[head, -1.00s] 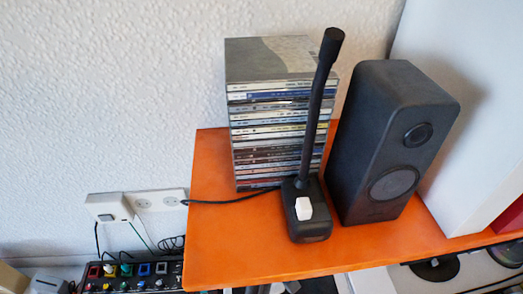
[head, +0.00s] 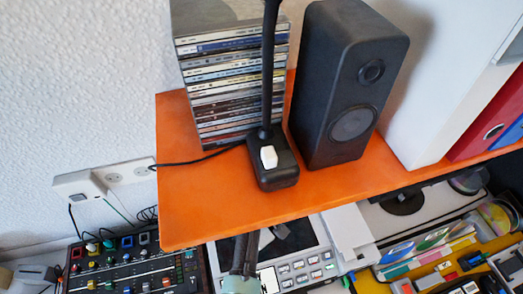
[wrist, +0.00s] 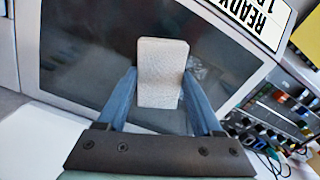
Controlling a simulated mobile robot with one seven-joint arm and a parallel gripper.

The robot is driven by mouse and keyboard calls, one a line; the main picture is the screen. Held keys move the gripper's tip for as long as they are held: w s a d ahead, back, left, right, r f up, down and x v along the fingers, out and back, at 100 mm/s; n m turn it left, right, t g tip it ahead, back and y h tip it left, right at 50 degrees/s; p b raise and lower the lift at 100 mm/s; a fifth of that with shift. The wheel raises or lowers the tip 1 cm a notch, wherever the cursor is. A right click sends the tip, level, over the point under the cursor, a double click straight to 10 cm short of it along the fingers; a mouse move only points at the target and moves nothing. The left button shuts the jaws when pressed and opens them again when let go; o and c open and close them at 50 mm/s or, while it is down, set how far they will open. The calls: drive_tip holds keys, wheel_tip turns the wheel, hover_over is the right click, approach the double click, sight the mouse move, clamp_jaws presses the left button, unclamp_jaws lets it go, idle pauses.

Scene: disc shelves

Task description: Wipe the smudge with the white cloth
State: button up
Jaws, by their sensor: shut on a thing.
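The white cloth (wrist: 161,88), a pale folded block, is held between the blue fingers of my gripper (wrist: 158,78) in the wrist view. Behind it is the dark screen (wrist: 95,55) of a grey device, which also shows in the head view (head: 290,238) under the orange shelf. A faint lighter patch, possibly the smudge (wrist: 196,68), shows on the screen just right of the cloth. Whether the cloth touches the screen cannot be told. In the head view, part of my gripper (head: 245,258) shows at the bottom centre; the shelf edge hides its tips.
The orange shelf (head: 210,215) overhangs the device and carries a black lamp base (head: 275,172), a CD stack (head: 230,85) and a speaker (head: 345,90). A mixer (head: 130,265) stands left of the device. A READY display (wrist: 262,20) borders the screen.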

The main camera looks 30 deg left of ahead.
drive_tip(key=shift+s+a+p, duration=0.8)
drive_tip(key=shift+s+a, duration=0.65)
drive_tip(key=shift+s, duration=0.25)
drive_tip(key=shift+s+a+f, duration=0.1)
drive_tip(key=shift+s+a, duration=0.55)
drive_tip(key=shift+s, duration=0.25)
drive_tip(key=shift+p, duration=0.4)
drive_tip(key=shift+a, duration=0.1)
drive_tip(key=shift+w, duration=0.15)
